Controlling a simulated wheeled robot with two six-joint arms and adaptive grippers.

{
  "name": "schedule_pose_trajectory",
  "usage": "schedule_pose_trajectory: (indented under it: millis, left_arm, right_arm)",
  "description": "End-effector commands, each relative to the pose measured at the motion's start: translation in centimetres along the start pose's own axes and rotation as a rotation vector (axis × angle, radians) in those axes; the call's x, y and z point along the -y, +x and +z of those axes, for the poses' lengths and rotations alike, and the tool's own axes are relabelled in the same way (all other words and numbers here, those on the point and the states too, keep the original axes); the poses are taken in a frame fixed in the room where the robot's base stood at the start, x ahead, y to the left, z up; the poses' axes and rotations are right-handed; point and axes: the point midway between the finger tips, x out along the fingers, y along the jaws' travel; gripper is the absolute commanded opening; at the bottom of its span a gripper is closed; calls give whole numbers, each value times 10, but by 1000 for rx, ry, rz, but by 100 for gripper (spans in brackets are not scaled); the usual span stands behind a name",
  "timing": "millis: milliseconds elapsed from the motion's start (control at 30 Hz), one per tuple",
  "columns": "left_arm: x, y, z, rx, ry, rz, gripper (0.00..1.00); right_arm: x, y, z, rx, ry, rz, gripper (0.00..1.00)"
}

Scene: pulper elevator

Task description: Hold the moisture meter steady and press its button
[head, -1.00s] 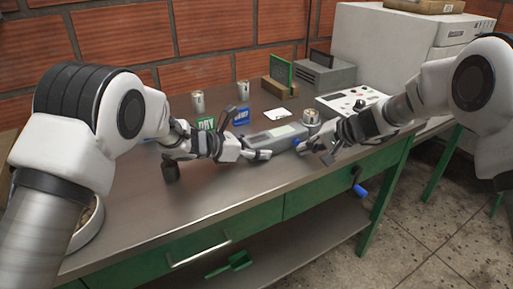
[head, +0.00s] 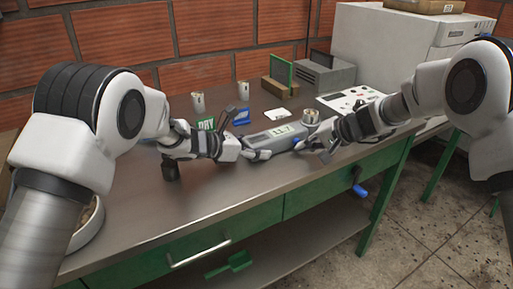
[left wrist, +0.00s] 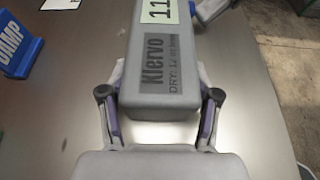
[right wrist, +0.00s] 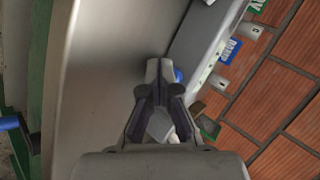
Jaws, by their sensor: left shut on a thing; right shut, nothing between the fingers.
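The moisture meter (head: 274,138) is a long grey box lying on the metal bench, its lit display showing digits like 11.7. In the left wrist view its end (left wrist: 160,75) carries the word Klervo and the display shows 11. My left gripper (head: 262,149) is shut on the meter, one finger along each side. A blue part, apparently the button (right wrist: 178,75), shows beside the fingertips of my right gripper (right wrist: 160,68). My right gripper is shut and empty at the meter's right end; whether it touches the blue part I cannot tell.
A metal cup (head: 311,116) stands just behind the meter's right end. Green and blue signs (head: 241,117), cans (head: 198,99) and a white control panel (head: 350,101) are further back. The bench front (head: 230,200) is mostly clear.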

Motion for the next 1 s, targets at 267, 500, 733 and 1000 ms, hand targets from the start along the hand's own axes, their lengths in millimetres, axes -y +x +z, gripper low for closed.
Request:
schedule_pose_trajectory:
  millis: [267,500,733,1000]
  left_arm:
    - [0,0,0,0,0,-1,10]
    - [0,0,0,0,0,-1,10]
    - [0,0,0,0,0,0,10]
    - [0,0,0,0,0,0,10]
  right_arm:
    - [-8,-12,8,-1,1,0,0]
    - [-8,-12,8,-1,0,0,0]
    - [-17,-26,18,-1,3,-1,0]
    - [-34,-48,34,-1,2,-1,0]
